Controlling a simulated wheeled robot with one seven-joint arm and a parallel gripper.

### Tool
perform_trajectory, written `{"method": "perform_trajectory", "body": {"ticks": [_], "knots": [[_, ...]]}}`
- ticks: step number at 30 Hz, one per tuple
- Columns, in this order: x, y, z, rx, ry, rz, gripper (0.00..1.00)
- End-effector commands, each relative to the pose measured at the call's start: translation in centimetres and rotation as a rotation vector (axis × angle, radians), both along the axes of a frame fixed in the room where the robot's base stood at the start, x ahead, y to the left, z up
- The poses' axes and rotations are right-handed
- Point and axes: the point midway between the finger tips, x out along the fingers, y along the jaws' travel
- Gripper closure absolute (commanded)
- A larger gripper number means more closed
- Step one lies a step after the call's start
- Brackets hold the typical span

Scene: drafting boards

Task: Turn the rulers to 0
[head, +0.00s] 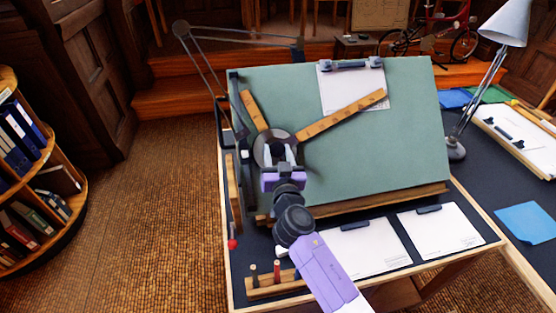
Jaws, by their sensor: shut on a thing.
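Two wooden rulers are joined to a round grey drafting head (261,146) on the green tilted drafting board (380,150). The short ruler (254,110) points up and slightly left. The long ruler (342,114) slopes up to the right. Both are tilted against the board's edges. My gripper (280,155) is at the drafting head, in front of its middle, and is shut on part of it. The gripped part is hidden behind my fingers. The angle scale is too small to read.
A jointed grey linkage (205,70) runs along the board's upper left. A clipped paper (350,88) is at the board's top. Clipped sheets (440,228) and a wooden peg holder (275,287) lie in front. A lamp (505,25) stands right. Floor is clear at left.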

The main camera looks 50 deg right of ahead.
Motion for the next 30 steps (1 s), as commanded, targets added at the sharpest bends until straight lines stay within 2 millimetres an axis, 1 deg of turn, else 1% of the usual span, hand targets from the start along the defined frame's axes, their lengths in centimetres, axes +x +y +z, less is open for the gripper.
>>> {"method": "perform_trajectory", "body": {"ticks": [1, 6, 18, 30], "knots": [[0.11, 0.16, -0.67, 0.013, -0.014, -0.013, 1.00], [0.19, 0.27, -0.70, 0.064, -0.048, -0.073, 1.00], [0.29, 0.28, -0.32, 0.164, -0.116, -0.196, 1.00], [0.30, 0.28, 0.06, 0.211, -0.146, -0.254, 1.00]]}}
